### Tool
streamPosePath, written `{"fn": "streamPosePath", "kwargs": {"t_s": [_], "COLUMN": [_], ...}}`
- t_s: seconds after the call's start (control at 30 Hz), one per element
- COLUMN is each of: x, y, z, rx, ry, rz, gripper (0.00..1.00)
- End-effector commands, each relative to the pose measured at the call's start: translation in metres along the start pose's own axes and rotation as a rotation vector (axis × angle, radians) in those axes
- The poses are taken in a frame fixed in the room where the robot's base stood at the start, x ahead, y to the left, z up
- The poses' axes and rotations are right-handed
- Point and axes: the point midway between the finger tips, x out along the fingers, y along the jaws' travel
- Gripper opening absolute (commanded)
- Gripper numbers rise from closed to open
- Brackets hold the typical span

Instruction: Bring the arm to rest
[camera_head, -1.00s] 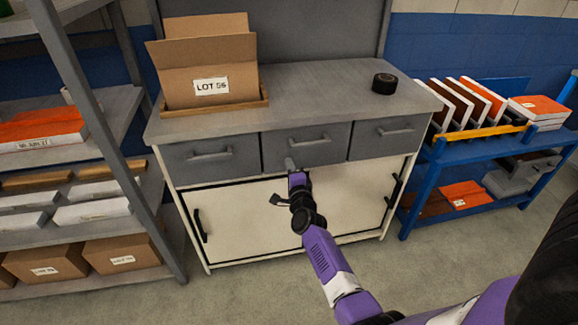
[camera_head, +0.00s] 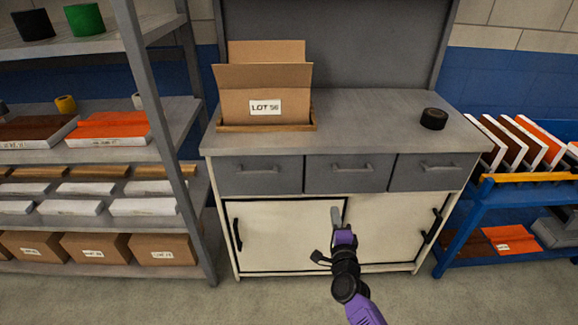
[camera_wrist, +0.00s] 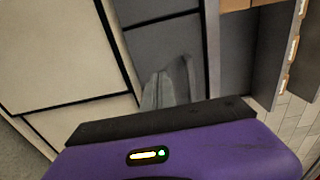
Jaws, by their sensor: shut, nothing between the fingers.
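My gripper (camera_head: 337,218) is at the end of my purple and black arm, in front of the white lower doors of the workbench (camera_head: 285,235). Its fingers are shut with nothing between them. They point up toward the grey drawers (camera_head: 345,173), and I see no contact with them. In the wrist view the shut grey fingers (camera_wrist: 170,90) show beyond the purple gripper body, with the cabinet front and drawers behind.
An open cardboard box (camera_head: 265,85) labelled LOT 56 sits in a wooden tray on the workbench, with a black tape roll (camera_head: 433,118) to its right. A loaded grey shelf (camera_head: 140,65) stands left, a blue rack (camera_head: 465,220) right. The floor in front is clear.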

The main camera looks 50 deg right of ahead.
Motion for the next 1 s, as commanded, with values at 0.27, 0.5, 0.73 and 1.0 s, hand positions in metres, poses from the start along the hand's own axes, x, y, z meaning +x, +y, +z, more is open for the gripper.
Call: {"fn": "streamPosePath", "kwargs": {"t_s": [0.27,0.5,0.73,1.0], "x": [0.0,-0.013,-0.087,-0.212], "y": [0.001,-0.047,-0.071,-0.095], "z": [0.001,0.022,0.053,0.084], "rx": [-0.026,-0.35,-0.722,-1.138], "ry": [-0.002,-0.069,-0.195,-0.386], "rz": [0.001,-0.098,-0.19,-0.321], "gripper": [0.0,0.0,0.0,0.0]}}
